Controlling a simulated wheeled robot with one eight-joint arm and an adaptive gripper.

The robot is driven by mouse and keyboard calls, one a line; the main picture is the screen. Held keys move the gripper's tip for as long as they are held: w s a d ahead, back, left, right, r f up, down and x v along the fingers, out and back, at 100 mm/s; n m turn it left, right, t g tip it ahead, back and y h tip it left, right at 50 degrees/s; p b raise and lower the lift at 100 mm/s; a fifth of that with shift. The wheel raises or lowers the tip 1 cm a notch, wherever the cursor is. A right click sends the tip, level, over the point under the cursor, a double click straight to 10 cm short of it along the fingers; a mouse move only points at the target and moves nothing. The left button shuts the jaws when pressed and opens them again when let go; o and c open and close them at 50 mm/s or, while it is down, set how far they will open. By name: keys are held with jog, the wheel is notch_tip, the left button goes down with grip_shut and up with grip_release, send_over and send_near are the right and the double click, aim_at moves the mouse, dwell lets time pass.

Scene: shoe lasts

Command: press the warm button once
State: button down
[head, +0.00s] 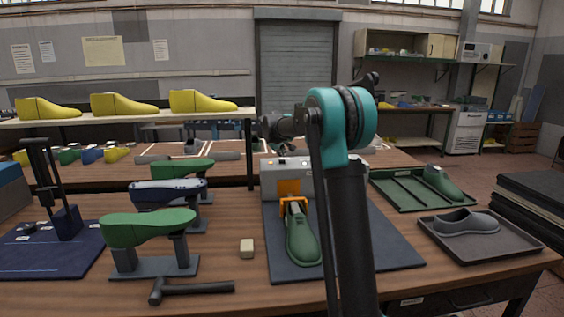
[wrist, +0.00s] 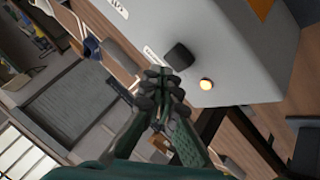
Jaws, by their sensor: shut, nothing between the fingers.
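A grey machine box (head: 270,181) stands at the back of the dark mat in the head view. In the wrist view the grey box (wrist: 228,45) fills the upper right, tilted. White labels are too small to read, so I cannot tell which one is the warm button. My gripper (wrist: 163,78) is shut and empty; its tips appear just below the dark square, and contact cannot be told.
A green shoe last (head: 302,236) lies before the box under an orange clamp (head: 294,203). Green lasts on stands (head: 150,228) are at left. A green tray (head: 395,188) and a dark tray (head: 485,250) are at right. A small beige block (head: 247,248) sits near the mat.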

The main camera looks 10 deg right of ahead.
aim_at(282, 161)
jog(key=shift+r, duration=0.15)
jog(key=shift+r, duration=2.45)
